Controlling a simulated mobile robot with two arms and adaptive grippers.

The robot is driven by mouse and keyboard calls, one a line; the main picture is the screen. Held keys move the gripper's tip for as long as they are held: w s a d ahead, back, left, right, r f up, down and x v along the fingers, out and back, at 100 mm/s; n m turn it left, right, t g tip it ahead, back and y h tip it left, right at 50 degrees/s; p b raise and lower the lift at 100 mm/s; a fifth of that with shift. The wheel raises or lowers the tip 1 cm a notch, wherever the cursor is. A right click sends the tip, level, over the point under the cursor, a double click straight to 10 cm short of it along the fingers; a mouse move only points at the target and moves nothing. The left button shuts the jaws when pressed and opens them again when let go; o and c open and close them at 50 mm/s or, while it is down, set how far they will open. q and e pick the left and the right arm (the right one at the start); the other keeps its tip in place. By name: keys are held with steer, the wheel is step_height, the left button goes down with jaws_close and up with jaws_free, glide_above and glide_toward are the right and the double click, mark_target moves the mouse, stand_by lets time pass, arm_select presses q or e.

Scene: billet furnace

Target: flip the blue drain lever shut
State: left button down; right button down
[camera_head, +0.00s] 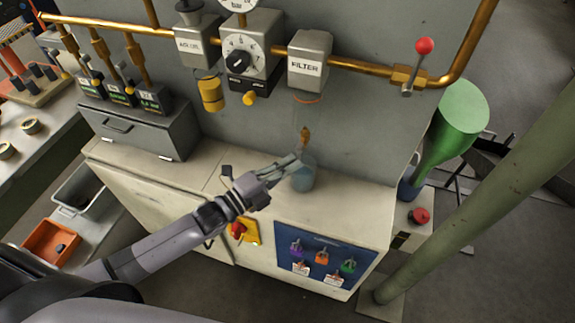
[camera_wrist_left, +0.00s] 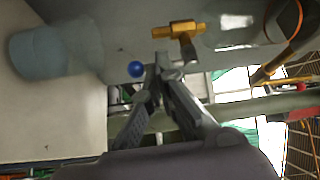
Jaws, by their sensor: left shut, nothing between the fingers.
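The drain lever shows in the left wrist view as a round blue knob (camera_wrist_left: 136,69), just left of my fingertips; a thin gap or light contact cannot be told apart. A brass drain valve (camera_wrist_left: 180,29) is just beyond the fingertips, and it also shows in the head view (camera_head: 305,134) below the filter (camera_head: 309,65). The lever's blue knob cannot be made out in the head view. My left gripper (camera_head: 301,152) is shut and empty at the valve, and its closed fingers show in the left wrist view (camera_wrist_left: 160,66). My right gripper is not in view.
A translucent bluish jar (camera_head: 303,174) stands on the cabinet top (camera_head: 345,205) beneath the valve, close to my gripper. A red-knobbed lever (camera_head: 424,47) is on the copper pipe at the right. A green funnel (camera_head: 459,115) stands right of the cabinet.

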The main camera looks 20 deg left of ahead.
arm_select(q)
steer(key=shift+d+f+n, duration=0.1)
steer(key=shift+n, duration=0.2)
steer(key=d+n+t+y+b, duration=0.1)
steer(key=n+t+y+b, duration=0.1)
steer(key=n, duration=0.4)
steer(key=d+r+n+t+y+b, duration=0.1)
steer(key=d+n+t+y+b, duration=0.1)
steer(key=n, duration=0.5)
steer(key=d+n+t+y+b, duration=0.1)
steer(key=n+t+y+b, duration=0.2)
steer(key=n+t+b, duration=0.1)
steer(key=shift+d+r+n+t, duration=0.1)
steer(key=shift+n+t, duration=0.15)
steer(key=shift+n, duration=0.35)
steer(key=shift+d+r+n+t, duration=0.1)
steer(key=shift+n+t, duration=0.15)
steer(key=shift+n, duration=0.35)
steer(key=shift+s+a, duration=0.1)
steer(key=v, duration=1.2)
